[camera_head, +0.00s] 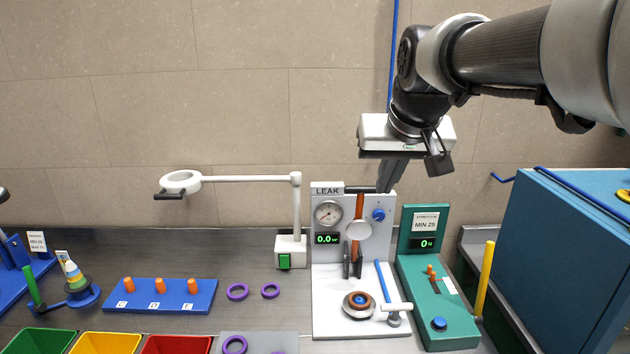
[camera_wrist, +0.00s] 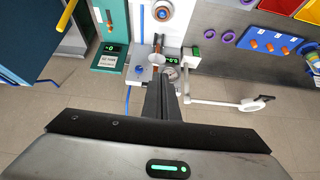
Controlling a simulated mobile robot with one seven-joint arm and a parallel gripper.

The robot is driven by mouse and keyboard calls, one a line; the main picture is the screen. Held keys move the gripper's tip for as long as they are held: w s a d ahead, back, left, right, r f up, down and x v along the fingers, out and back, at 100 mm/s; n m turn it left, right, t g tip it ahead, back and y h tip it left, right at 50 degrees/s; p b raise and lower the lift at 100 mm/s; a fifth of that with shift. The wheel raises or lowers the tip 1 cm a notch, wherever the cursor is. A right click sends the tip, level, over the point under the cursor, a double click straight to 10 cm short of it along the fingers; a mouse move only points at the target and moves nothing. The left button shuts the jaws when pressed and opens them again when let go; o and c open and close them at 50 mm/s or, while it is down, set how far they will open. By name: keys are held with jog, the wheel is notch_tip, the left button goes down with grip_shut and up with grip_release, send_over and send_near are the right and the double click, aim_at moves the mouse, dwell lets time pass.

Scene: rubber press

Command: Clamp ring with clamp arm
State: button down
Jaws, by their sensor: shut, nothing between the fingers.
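The white leak tester (camera_head: 334,283) stands on the bench with a gauge panel reading 0.0. Its orange clamp arm (camera_head: 358,207) stands upright at the panel, with a white disc on it and a black bracket (camera_head: 346,262) below. In front lies a round seat (camera_head: 359,304) with a blue centre and brown and dark bands. I cannot tell whether a dark band is a loose ring. My gripper (camera_head: 384,189) is shut and empty, pointing down by the panel's top edge, apparently near the clamp arm. In the wrist view the shut fingers (camera_wrist: 162,88) point toward the tester and the clamp arm (camera_wrist: 156,43).
The green stretch tester (camera_head: 436,290) and a blue cabinet (camera_head: 560,260) are further right. A lamp arm (camera_head: 240,179) reaches left. Purple rings (camera_head: 237,292) lie left of the tester.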

jog(key=w+a+f+t+b, duration=0.1)
jog(key=w, duration=2)
jog(key=shift+a+f, duration=0.1)
jog(key=shift+f, duration=0.05)
jog(key=shift+w+f+p, duration=0.15)
jog(key=shift+w+f, duration=0.3)
jog(key=shift+f, duration=1.05)
jog(key=shift+w+f+p, duration=0.1)
jog(key=shift+w+f, duration=0.35)
jog(key=shift+f, duration=1)
jog(key=shift+w+f+p, duration=0.15)
jog(key=shift+w+f, duration=0.3)
jog(key=shift+f, duration=1.05)
jog(key=shift+f, duration=0.1)
